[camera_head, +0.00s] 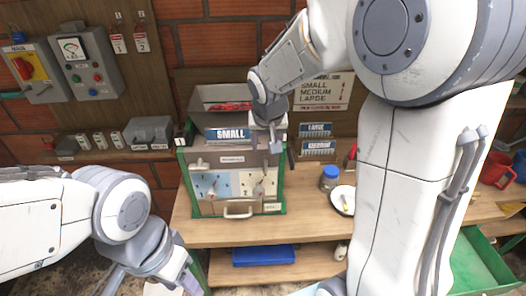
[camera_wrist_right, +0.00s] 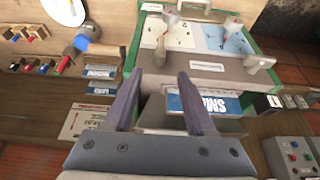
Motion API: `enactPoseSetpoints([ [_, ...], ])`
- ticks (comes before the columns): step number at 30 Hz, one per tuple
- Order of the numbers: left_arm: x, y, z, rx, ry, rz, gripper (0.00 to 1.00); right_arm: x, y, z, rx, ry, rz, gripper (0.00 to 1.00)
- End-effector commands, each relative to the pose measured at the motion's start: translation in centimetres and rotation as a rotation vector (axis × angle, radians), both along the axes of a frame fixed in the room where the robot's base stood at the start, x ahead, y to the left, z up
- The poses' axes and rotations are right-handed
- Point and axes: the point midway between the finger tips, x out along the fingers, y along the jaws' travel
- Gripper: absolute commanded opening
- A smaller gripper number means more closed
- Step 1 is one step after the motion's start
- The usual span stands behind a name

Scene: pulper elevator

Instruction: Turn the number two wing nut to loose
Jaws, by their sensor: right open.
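I cannot read a number on either. My right gripper (camera_wrist_right: 158,80) is open, its two fingers apart, with the nearer piece just beyond and between the tips. In the head view my right gripper (camera_head: 275,143) is at the pulper's upper right corner and hides that piece. My left gripper (camera_head: 186,283) is at the bottom edge, its fingers unclear.
Two dial cards with levers (camera_head: 210,186) are on the pulper's front, above a handle (camera_head: 239,211). LARGE (camera_head: 315,130) and MEDIUM plates hang at right. A blue-lidded jar (camera_head: 329,178) and white plate (camera_head: 343,199) sit on the bench. Control boxes (camera_head: 86,66) hang at left.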

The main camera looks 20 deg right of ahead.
Motion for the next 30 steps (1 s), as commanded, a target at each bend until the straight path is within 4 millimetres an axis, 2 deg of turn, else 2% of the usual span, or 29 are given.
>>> enactPoseSetpoints([
  [6,0.0,0.0,1.1,0.000,0.000,-0.002,0.50,1.4,-0.6,-3.9,-0.001,0.009,-0.002,0.56],
  [12,0.0,0.0,1.4,0.000,0.000,-0.002,0.50,2.4,-0.8,-6.4,-0.001,0.004,0.000,0.56],
  [17,0.0,0.0,1.5,0.000,0.000,-0.002,0.50,2.8,-0.8,-7.2,0.000,0.002,0.001,0.56],
  [24,0.0,0.0,1.5,0.000,0.000,-0.003,0.50,2.8,-0.8,-7.2,0.000,0.002,0.001,0.56],
  [25,0.0,0.0,1.5,0.000,0.000,-0.002,0.50,2.8,-0.8,-7.2,0.000,0.001,0.001,0.48],
  [27,0.0,0.0,1.5,0.000,0.000,-0.002,0.50,2.8,-0.8,-7.2,0.000,0.002,0.001,0.21],
  [29,0.0,0.0,1.5,0.000,0.000,-0.002,0.50,2.8,-0.8,-7.2,0.000,0.002,0.001,0.00],
  [30,0.0,0.0,1.5,0.000,0.000,-0.002,0.50,2.8,-0.8,-7.2,0.000,0.002,0.001,0.00],
])
